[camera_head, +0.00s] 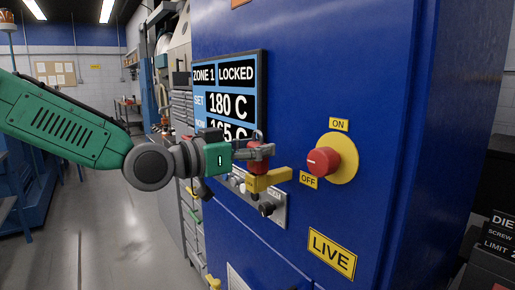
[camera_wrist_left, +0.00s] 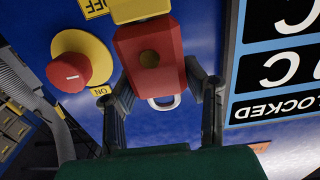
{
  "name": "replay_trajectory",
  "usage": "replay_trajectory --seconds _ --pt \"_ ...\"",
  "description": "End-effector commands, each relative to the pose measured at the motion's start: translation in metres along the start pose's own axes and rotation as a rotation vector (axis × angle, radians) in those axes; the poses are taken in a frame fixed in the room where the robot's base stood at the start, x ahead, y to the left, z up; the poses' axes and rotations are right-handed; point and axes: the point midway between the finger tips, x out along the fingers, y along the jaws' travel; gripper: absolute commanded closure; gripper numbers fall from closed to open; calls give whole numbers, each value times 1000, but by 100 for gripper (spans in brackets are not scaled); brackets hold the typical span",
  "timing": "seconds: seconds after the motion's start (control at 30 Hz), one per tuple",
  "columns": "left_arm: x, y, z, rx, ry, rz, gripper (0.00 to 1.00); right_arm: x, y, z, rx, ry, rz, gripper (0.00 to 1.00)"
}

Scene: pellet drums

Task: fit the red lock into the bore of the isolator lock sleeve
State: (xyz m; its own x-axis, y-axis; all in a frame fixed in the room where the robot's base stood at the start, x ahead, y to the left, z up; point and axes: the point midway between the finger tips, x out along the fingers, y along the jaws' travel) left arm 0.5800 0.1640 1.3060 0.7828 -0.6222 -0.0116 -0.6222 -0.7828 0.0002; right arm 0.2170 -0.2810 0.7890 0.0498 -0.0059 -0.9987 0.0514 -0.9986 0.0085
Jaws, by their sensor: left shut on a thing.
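The red lock (camera_head: 258,165) has a metal shackle and is held upright at the panel of the blue cabinet. My left gripper (camera_head: 262,152) comes in from the left and is shut on the lock. The left wrist view shows the red lock (camera_wrist_left: 147,48) between both fingers (camera_wrist_left: 152,75), with its shackle toward the camera. The yellow isolator lock sleeve (camera_head: 270,180) is directly below the lock. In the left wrist view the sleeve (camera_wrist_left: 138,9) shows at the lock's far end. They touch or nearly touch. The bore is hidden, so I cannot tell how far the lock sits in it.
A red rotary switch (camera_head: 323,161) on a yellow disc sticks out to the right, between ON and OFF labels. A display (camera_head: 229,97) is above and left. A black knob (camera_head: 266,209) is below the sleeve. A LIVE sign (camera_head: 331,252) is lower right.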

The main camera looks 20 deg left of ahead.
Motion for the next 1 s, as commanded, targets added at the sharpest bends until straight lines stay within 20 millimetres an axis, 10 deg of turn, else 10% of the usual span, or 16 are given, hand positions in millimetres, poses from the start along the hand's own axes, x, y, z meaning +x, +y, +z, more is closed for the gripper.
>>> replay_trajectory --seconds 0.03,0.07,0.13,0.57,1.0 --pt "0 0 -1 1 1 0 95 0 0 0 0 0 0 60" --pt "0 0 -1 1 1 0 54 0 0 0 0 0 0 60" --pt "0 0 -1 1 1 0 37 0 0 0 0 0 0 60" --pt "-10 0 -1 0 1 0 37 -1 0 2 0 2 0 60" --pt "-98 -2 -1 -2 6 -2 37 -1 0 2 0 2 0 60"
